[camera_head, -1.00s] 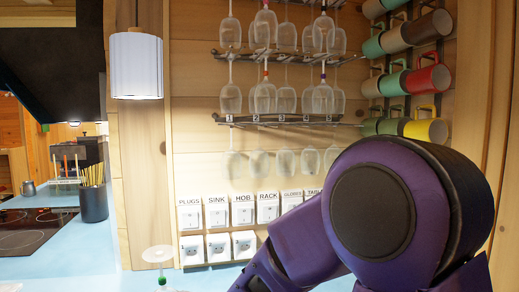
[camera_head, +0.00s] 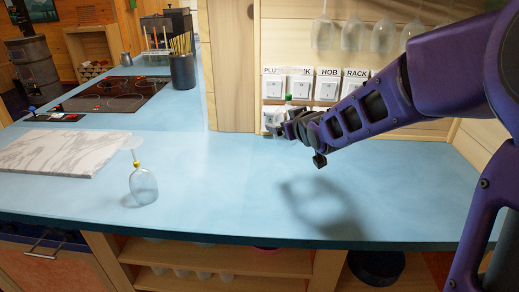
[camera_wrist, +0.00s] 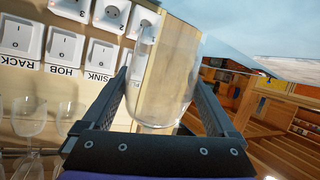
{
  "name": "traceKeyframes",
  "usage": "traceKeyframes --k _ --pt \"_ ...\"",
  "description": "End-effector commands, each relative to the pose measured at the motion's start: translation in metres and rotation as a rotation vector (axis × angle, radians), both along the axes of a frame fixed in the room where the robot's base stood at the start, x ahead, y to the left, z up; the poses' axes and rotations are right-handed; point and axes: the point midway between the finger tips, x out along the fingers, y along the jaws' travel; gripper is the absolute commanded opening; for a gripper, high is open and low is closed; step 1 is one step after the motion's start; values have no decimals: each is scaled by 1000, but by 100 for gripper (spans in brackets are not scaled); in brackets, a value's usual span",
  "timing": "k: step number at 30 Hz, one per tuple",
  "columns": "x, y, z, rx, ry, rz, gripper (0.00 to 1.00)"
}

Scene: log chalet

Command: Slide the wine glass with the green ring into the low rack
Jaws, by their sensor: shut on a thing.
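My gripper (camera_head: 284,127) is at the end of the purple arm, in front of the wall switches and above the back of the blue counter. In the wrist view a clear glass bowl (camera_wrist: 163,88) sits between the two dark fingers, which are shut on it. A small green mark, the green ring (camera_head: 288,98), shows just above the gripper in the head view; the rest of that glass is hard to make out there. Glasses hanging from the low rack (camera_head: 326,33) show at the top of the head view; the rack itself is out of that frame.
A wine glass with a yellow ring (camera_head: 143,184) stands upside down on the counter (camera_head: 230,195), beside a marble board (camera_head: 60,152). A dark utensil pot (camera_head: 183,72) stands near the hob (camera_head: 118,95). Wall switches (camera_head: 327,87) are right behind my gripper. The middle of the counter is clear.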

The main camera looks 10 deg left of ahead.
Motion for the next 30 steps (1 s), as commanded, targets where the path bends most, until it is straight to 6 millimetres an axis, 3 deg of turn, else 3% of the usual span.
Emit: traceKeyframes --k 3,9,15,30 --pt "20 -33 28 0 -7 -88 57" --pt "34 -71 62 1 -3 -190 57" --pt "40 -96 87 3 -2 -255 57" --pt "42 -134 129 0 -3 -354 57"
